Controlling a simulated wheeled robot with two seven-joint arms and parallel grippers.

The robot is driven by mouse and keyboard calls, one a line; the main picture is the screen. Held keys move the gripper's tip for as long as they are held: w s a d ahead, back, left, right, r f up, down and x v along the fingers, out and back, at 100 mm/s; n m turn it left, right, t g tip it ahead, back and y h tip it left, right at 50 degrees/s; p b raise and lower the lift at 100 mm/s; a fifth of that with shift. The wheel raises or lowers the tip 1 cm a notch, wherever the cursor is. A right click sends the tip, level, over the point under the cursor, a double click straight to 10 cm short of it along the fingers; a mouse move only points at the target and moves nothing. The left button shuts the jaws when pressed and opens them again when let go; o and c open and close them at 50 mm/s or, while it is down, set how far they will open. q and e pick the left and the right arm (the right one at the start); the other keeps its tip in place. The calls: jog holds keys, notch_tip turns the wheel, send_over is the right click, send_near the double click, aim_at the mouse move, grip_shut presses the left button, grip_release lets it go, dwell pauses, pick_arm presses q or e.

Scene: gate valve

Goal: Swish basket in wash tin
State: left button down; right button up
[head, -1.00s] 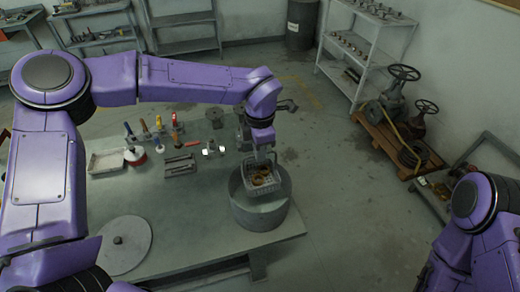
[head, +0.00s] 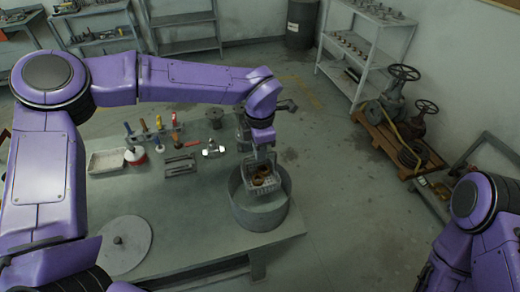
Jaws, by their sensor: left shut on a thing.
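The wash tin (head: 262,217) is a round grey metal tub at the right end of the workbench. The basket (head: 267,190) is a small grey wire basket with brown ring-like parts (head: 262,178) in it. It is within the mouth of the tin, toward the back of the opening. My left gripper (head: 262,157) points down over the tin and is shut on the basket's upright handle. The tin's near wall hides the basket's lower part, and the liquid level cannot be made out. My right gripper is out of the picture; only my right arm shows at the lower right.
On the bench (head: 190,215) are a pale tray (head: 105,161), a red-and-white container (head: 135,155), several upright coloured-handled tools, a dark slotted block (head: 180,165) and a round grey lid (head: 124,243). Valves on a pallet (head: 392,140) stand on the floor at right.

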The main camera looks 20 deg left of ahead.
pick_arm(q)
jog(key=shift+r, duration=0.15)
jog(key=shift+r, duration=1.4)
jog(key=shift+f, duration=0.1)
